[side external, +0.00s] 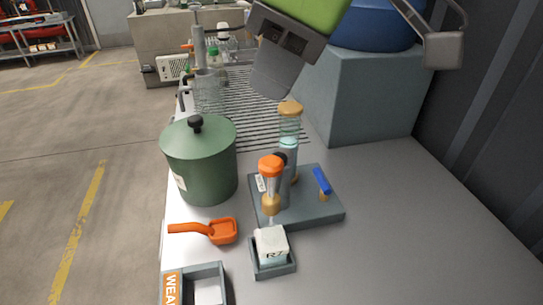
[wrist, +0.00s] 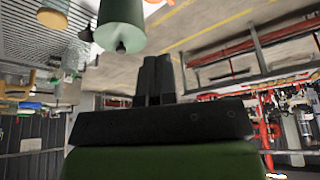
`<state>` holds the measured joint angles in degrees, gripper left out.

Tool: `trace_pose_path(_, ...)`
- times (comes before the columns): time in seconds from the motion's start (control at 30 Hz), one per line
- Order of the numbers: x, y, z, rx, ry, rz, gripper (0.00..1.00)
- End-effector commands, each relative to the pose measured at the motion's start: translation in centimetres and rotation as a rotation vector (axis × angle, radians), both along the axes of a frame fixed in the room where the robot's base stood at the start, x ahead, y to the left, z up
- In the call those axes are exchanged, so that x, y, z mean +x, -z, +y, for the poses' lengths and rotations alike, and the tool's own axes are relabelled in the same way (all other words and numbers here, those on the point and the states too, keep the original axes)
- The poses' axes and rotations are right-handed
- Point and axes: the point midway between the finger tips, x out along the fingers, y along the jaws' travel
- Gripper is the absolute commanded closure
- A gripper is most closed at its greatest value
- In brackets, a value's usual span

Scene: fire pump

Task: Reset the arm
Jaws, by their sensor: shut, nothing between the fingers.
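My gripper (side external: 268,92) is raised at the top centre of the side view, above the back of the bench. Its dark fingers also show in the wrist view (wrist: 158,62), pressed together with nothing between them. Below it stands a pump-like device on a grey base plate (side external: 325,211), with a clear column (side external: 289,130) topped by a tan cap, a smaller orange-capped tube (side external: 271,168) and a blue lever (side external: 321,181). My gripper is apart from all of these.
A green lidded pot (side external: 200,165) stands left of the device; it also shows in the wrist view (wrist: 121,20). An orange scoop (side external: 222,231), a white block in a small tray (side external: 272,268) and a labelled tray (side external: 222,285) lie in front. A grey block (side external: 370,95) stands behind right. The right bench is clear.

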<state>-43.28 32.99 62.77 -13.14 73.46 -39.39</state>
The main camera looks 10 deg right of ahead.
Motion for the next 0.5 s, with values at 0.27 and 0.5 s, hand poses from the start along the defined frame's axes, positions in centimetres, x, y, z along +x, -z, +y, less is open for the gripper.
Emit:
trace_pose_path(0.27,0.0,0.0,0.0,0.000,0.000,0.000,1.00)
trace_pose_path(0.5,0.3,-2.2,-4.2,0.037,0.139,0.004,1.00)
